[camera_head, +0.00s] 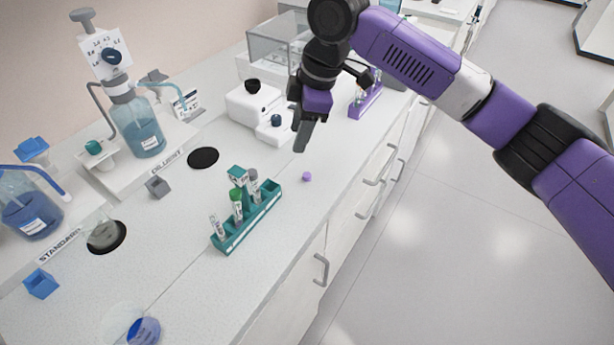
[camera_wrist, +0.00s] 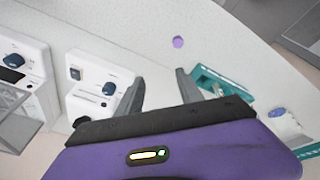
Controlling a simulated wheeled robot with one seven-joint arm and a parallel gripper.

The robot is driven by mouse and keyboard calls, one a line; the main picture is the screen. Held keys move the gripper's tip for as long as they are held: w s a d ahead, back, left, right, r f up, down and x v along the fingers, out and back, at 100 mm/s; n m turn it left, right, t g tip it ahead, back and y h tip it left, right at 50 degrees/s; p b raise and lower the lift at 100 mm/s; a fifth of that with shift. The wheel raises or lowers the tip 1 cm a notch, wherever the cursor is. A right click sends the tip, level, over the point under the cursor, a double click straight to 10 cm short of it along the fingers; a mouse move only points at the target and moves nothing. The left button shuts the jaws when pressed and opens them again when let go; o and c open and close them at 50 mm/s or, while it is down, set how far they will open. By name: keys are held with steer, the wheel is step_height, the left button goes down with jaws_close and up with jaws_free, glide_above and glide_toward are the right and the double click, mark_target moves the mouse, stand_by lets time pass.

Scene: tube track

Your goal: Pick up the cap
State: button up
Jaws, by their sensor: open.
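A small purple cap (camera_head: 307,176) lies on the white bench near its front edge, to the right of the green tube rack. In the wrist view the purple cap (camera_wrist: 178,42) lies beyond the fingertips, a little right of the middle between them. My gripper (camera_head: 300,140) is above the bench, up and slightly left of the cap in the head view. In the wrist view my gripper (camera_wrist: 160,82) has its two grey fingers spread apart with nothing between them. The cap is apart from the fingers.
The green rack (camera_head: 247,230) with several tubes stands left of the cap. White devices (camera_head: 256,103) with dark knobs and a purple rack (camera_head: 366,103) stand farther back. Bottles of diluent (camera_head: 145,135) and standard (camera_head: 30,210) stand at left. The bench around the cap is clear.

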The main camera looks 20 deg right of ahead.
mark_target(307, 175)
steer(key=shift+n+g, duration=0.5)
steer(key=shift+g, duration=0.3)
steer(key=shift+s+d+f+p, duration=0.15)
steer(key=shift+s+f, duration=0.45)
steer(key=shift+f, duration=0.85)
steer(key=shift+s+f+p, duration=0.1)
steer(key=shift+s+f, duration=0.45)
steer(key=shift+f, duration=0.85)
steer(key=shift+s+d+f+p, duration=0.15)
steer(key=shift+s+f, duration=0.45)
steer(key=shift+f, duration=0.85)
steer(key=shift+a, duration=0.1)
jaws_close()
